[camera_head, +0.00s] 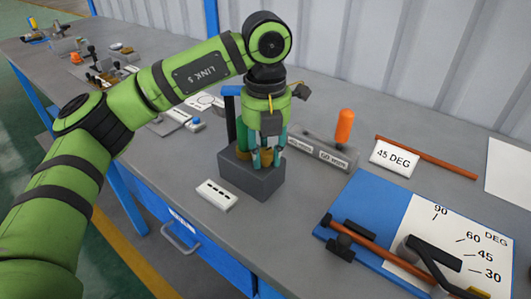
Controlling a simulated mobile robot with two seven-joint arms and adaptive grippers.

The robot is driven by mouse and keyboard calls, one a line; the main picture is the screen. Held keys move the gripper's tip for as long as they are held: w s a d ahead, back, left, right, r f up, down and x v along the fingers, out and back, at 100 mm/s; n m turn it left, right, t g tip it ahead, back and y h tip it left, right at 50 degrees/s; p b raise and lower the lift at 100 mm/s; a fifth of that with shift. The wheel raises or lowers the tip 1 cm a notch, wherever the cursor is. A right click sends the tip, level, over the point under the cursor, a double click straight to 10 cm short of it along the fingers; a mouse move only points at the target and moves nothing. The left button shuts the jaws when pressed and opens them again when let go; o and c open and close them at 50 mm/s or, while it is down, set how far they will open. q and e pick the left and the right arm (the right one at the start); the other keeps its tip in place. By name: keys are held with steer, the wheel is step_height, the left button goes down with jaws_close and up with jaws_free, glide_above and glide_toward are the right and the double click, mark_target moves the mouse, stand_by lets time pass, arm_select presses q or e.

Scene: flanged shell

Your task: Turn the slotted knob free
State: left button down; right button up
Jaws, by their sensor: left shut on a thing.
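My left arm comes in from the left and my left gripper (267,160) points down over a dark grey block (262,182) on the bench. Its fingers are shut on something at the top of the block. A brass-coloured part (243,155) shows behind the fingers. The slotted knob cannot be made out, as the gripper covers that spot. My right gripper is not in view.
A white slotted plate (216,195) lies in front of the block. An orange-handled tool (344,127) stands by a grey labelled holder (322,150). A blue angle board (350,208), a "45 DEG" card (394,157) and a copper-coloured rod (430,158) lie at right.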

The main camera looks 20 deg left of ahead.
mark_target(267, 150)
arm_select(q)
steer(key=shift+r+n, duration=0.1)
steer(key=shift+n, duration=0.6)
steer(key=c, duration=1.2)
jaws_free()
steer(key=shift+w, duration=0.1)
steer(key=shift+c, duration=0.2)
step_height(267, 150, up, 12)
